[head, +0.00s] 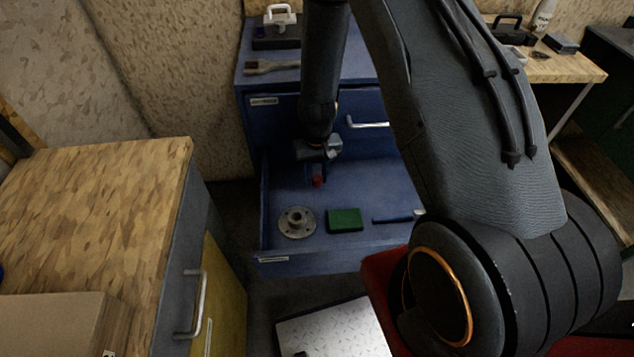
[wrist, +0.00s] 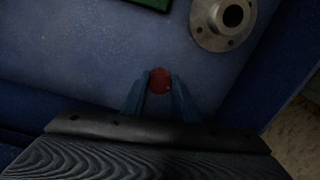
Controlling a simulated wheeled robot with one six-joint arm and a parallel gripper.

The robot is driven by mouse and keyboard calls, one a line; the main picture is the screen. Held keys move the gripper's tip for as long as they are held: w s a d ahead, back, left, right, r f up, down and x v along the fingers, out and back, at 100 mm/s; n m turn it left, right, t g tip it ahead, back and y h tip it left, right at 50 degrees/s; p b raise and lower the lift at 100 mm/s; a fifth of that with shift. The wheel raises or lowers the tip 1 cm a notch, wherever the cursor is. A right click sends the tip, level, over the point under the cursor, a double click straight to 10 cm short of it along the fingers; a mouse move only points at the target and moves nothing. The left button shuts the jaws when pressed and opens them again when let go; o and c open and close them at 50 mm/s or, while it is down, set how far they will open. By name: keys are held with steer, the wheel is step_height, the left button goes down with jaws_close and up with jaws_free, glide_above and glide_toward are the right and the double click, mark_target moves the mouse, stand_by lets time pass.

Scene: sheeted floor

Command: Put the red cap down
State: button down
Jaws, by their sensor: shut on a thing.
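The red cap (head: 318,181) is a small red piece at the end of my gripper (head: 319,172), over the open blue drawer (head: 350,170). In the wrist view the round red cap (wrist: 160,81) sits between the two blue fingertips of my gripper (wrist: 159,92), which are shut on it. The cap is low, near the drawer floor; I cannot tell whether it touches the floor. My arm hides part of the drawer and the cabinet behind it.
In the drawer lie a grey metal flange (head: 297,222), a green block (head: 344,220) and a blue-handled tool (head: 397,217). The drawer floor around the cap is clear. A wooden-topped cabinet (head: 110,190) stands at left, with a cardboard box (head: 60,325).

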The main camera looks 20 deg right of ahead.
mark_target(317, 177)
steer(key=shift+f, duration=1.7)
steer(key=shift+f, duration=0.2)
steer(key=c, duration=1.4)
jaws_free()
step_height(317, 177, up, 12)
steer(key=shift+r+b, duration=0.2)
steer(key=shift+b, duration=0.45)
steer(key=shift+n, duration=0.3)
steer(key=s+r, duration=1.2)
steer(key=r, duration=0.1)
steer(key=s+d+r, duration=0.1)
steer(key=s+r, duration=0.5)
steer(key=shift+s+r, duration=0.2)
steer(key=shift+s, duration=0.05)
